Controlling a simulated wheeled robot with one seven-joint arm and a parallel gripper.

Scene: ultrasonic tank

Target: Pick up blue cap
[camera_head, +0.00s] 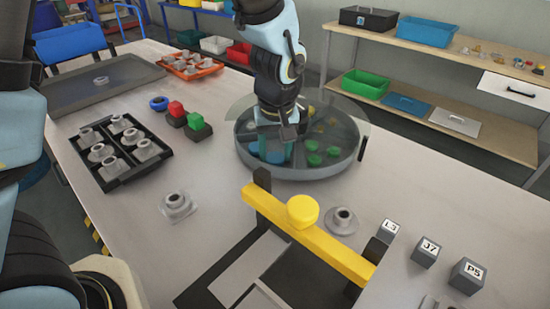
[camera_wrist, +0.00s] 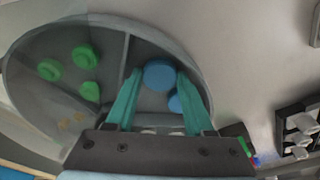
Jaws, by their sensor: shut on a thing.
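Blue caps lie in one compartment of the round grey divided tray (camera_head: 290,172). My gripper (camera_head: 277,146) reaches down into that compartment from above. In the wrist view, its two teal fingers (camera_wrist: 159,80) stand on either side of a round blue cap (camera_wrist: 159,75) and are shut on it. A second blue cap (camera_wrist: 175,103) shows lower down between the fingers, partly hidden by the right one. In the head view, the arm and fingers hide part of this compartment.
Green caps (camera_head: 313,146) fill the neighbouring compartment. A clear round cover (camera_head: 345,108) shows at the tray. A yellow bar with a round knob (camera_head: 303,210) stands in front. A black tray of grey parts (camera_head: 113,172), red and green buttons (camera_head: 198,124) and labelled blocks (camera_head: 425,252) stand around.

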